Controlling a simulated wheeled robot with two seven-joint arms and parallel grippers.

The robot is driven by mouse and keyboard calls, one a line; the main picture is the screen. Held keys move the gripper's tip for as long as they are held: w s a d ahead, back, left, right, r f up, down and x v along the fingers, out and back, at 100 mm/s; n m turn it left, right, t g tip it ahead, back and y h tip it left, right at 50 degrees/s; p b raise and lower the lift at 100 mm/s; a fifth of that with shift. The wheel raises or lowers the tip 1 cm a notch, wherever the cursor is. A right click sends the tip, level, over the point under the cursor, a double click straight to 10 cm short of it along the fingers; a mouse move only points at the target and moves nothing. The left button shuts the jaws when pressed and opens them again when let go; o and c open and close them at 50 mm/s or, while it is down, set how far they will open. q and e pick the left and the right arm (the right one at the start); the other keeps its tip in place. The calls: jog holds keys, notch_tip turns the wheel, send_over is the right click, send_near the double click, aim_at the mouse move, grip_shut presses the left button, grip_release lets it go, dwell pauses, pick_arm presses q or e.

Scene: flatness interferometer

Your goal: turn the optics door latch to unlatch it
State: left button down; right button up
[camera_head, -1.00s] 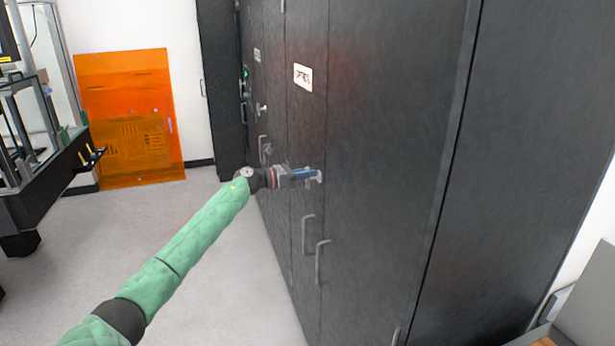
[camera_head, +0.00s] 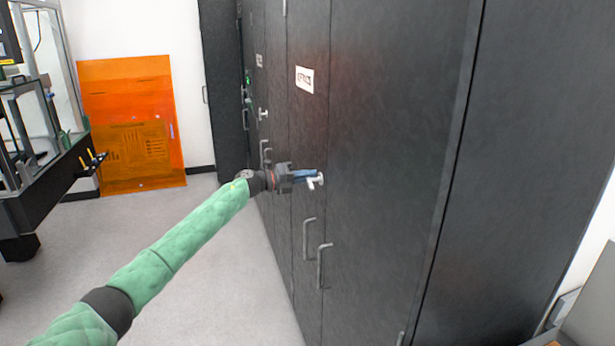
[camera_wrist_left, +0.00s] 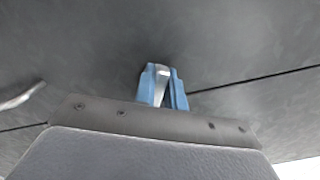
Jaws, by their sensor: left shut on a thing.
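The optics door latch (camera_head: 316,181) is a small light-metal handle on the dark cabinet front, below the white label (camera_head: 304,80). My left gripper (camera_head: 309,175) reaches it from the left, its blue fingers shut on the latch. In the left wrist view the two blue fingers of my left gripper (camera_wrist_left: 163,88) stand on either side of the silvery latch (camera_wrist_left: 162,72) against the dark door. Part of the latch is hidden by the fingers. My right gripper shows in neither view.
Two bar handles (camera_head: 308,238) sit on the doors below the latch. Other dark cabinet doors with handles run back to the left. An orange panel (camera_head: 130,125) leans on the far wall. A framed machine (camera_head: 40,150) stands at left. The grey floor between is clear.

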pick_arm(q)
jog(key=n, duration=0.2)
jog(key=shift+w+a+f+n+p, duration=0.1)
jog(key=shift+w+f+n+p, duration=0.05)
jog(key=shift+n+p, duration=0.2)
jog(key=shift+f+n, duration=0.15)
jog(key=shift+n, duration=0.7)
jog(key=shift+p, duration=0.3)
jog(key=shift+f+n, duration=0.1)
jog(key=shift+n, duration=0.4)
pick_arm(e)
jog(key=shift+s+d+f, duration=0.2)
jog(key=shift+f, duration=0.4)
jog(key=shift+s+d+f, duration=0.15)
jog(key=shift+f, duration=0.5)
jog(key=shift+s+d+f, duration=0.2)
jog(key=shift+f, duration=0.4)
pick_arm(q)
jog(key=c, duration=1.5)
grip_release()
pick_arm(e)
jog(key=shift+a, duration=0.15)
pick_arm(q)
jog(key=shift+o, duration=0.2)
jog(key=shift+a+f, duration=0.1)
